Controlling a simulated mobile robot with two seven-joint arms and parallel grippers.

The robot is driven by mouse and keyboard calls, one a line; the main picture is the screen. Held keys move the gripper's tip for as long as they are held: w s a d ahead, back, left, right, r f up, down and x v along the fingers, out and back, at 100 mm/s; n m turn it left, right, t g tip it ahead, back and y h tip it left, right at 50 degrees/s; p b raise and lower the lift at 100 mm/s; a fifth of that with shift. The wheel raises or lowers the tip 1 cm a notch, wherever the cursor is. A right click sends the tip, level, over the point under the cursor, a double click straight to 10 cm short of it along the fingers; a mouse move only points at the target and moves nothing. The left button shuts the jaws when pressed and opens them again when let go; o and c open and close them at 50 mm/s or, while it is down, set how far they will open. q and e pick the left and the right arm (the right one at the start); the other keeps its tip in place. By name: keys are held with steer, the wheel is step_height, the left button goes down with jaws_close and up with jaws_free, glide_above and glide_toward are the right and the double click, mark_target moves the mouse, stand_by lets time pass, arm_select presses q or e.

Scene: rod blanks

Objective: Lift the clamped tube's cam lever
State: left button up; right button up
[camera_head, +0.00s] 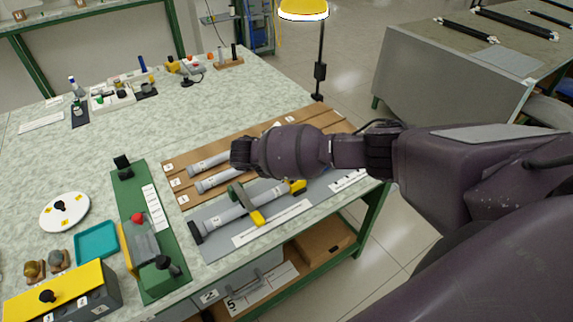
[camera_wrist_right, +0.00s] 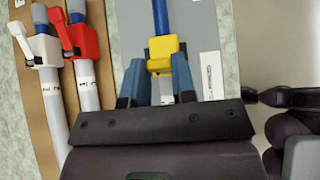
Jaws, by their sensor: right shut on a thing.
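The clamped tube (camera_head: 224,216) lies on a grey mat (camera_head: 215,248), with a black block at its near end. A yellow-and-green clamp (camera_head: 257,217) sits across it. Its yellow collar (camera_head: 297,187) is at the far end, and in the wrist view the collar (camera_wrist_right: 167,48) has a blue rod (camera_wrist_right: 161,16) running out of it. My right gripper (camera_wrist_right: 155,82) has its blue fingers at the collar, either side of a pale piece that looks like the cam lever (camera_wrist_right: 162,91). The exact contact is hard to see. In the head view my arm hides these fingers. My left gripper is not in view.
Other tubes lie on a brown board (camera_head: 172,157) beside the mat; the wrist view shows a white collar (camera_wrist_right: 40,50) and a red collar (camera_wrist_right: 84,40) with raised levers. A green fixture plate (camera_head: 130,187) stands left. The table edge is close on the right.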

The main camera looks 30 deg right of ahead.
steer(key=shift+f, duration=0.1)
steer(key=o, duration=0.9)
steer(key=shift+o, duration=0.2)
steer(key=v, duration=1.1)
steer(key=shift+p, duration=0.45)
